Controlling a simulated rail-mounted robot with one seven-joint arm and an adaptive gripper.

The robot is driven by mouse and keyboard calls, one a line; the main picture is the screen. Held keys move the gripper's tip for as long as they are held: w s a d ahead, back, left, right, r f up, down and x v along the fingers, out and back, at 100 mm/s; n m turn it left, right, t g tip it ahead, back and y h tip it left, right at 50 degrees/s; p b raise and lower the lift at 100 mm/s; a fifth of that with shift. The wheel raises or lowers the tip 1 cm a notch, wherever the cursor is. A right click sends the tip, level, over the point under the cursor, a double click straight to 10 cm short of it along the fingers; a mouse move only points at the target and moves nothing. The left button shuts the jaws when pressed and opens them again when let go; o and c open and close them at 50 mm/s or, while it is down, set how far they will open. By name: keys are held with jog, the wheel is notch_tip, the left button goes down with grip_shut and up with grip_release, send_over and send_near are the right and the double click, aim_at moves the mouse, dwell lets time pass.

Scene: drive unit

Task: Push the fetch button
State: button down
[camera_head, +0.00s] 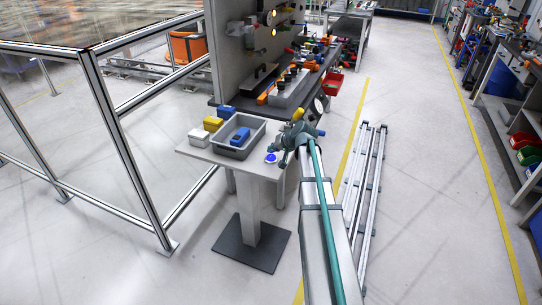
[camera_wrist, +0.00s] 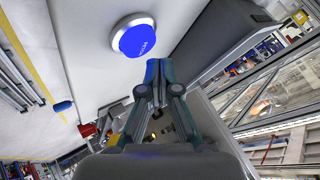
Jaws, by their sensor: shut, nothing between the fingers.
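The fetch button is a round blue button (camera_head: 271,157) near the front right edge of a small white pedestal table. In the wrist view the blue button (camera_wrist: 134,40) sits in a silver ring on the pale tabletop, with faint lettering on its face. My gripper (camera_wrist: 155,66) is shut and empty, its fingertips just below the button in that picture. The button's face is not covered by them. In the head view my gripper (camera_head: 284,158) is small and partly hidden by my arm, just right of the button. I cannot tell whether the fingertips touch anything.
On the white table (camera_head: 196,148) stands a grey tray (camera_head: 220,147) holding a blue box (camera_head: 240,137). The grey tray (camera_wrist: 205,35) also shows right of the button in the wrist view. A cluttered workbench (camera_head: 325,75) stands behind.

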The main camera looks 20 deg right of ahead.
aim_at(273, 156)
jog(key=shift+r, duration=0.1)
notch_tip(273, 156, up, 6)
jog(key=p, duration=0.2)
jog(key=shift+p, duration=0.4)
dwell(0.5)
